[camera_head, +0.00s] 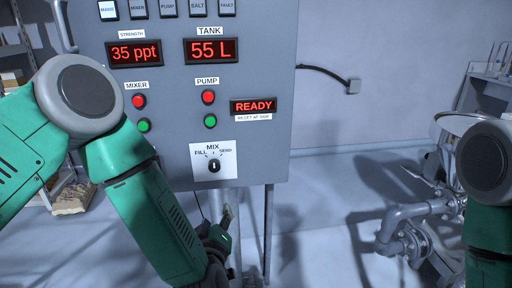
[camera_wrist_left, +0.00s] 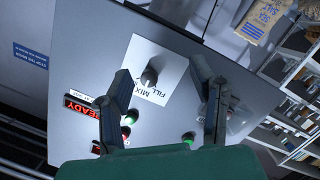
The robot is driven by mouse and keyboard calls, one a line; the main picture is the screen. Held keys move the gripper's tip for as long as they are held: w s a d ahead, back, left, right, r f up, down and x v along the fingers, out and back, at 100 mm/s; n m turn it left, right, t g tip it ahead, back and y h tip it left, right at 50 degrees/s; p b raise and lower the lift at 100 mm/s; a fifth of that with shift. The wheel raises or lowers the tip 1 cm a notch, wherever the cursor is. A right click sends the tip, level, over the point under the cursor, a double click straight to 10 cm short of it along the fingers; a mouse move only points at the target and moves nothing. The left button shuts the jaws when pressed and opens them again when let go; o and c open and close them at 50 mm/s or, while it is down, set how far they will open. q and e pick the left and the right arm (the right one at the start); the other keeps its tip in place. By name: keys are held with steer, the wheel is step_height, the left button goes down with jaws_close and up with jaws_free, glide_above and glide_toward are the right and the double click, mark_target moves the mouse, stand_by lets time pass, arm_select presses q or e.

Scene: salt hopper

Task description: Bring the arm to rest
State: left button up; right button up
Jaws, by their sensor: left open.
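My left arm (camera_head: 150,215) comes in from the left in the head view, bent down in front of the grey control panel (camera_head: 262,160). My left gripper (camera_head: 226,214) is below the panel's lower edge in that view, partly hidden by its own wrist. In the left wrist view the left gripper (camera_wrist_left: 161,75) has its fingers spread, with nothing between them. The dark mode knob (camera_wrist_left: 149,78) shows beyond the gap, apart from the fingers. In the head view the knob (camera_head: 214,166) points about upward, at MIX. My right arm (camera_head: 488,200) is at the right edge; its gripper is out of view.
The panel's displays read 35 ppt (camera_head: 134,53), 55 L (camera_head: 212,51) and READY (camera_head: 254,106). Red and green buttons sit below the upper displays. Grey piping (camera_head: 405,222) stands at the lower right. A shelf with a sack (camera_head: 75,198) is at the left.

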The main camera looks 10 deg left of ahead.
arm_select(q)
steer(key=s+a+f+m+g+h, duration=0.2)
steer(key=s+f+m+g+h, duration=0.15)
steer(key=s+f, duration=0.6)
steer(key=s+a+f+m+g, duration=0.2)
steer(key=s+a+f+g, duration=0.1)
steer(key=s, duration=0.5)
steer(key=s+a+f+m+g, duration=0.2)
steer(key=s+a+f+g, duration=0.1)
steer(key=s, duration=0.5)
steer(key=s+a+f+m+g, duration=0.2)
steer(key=s+a+f+g, duration=0.2)
steer(key=s, duration=0.4)
steer(key=shift+f+g+y, duration=0.4)
steer(key=shift+g+y, duration=0.05)
steer(key=shift+g, duration=0.4)
steer(key=shift+s+m, duration=0.1)
steer(key=shift+m, duration=0.15)
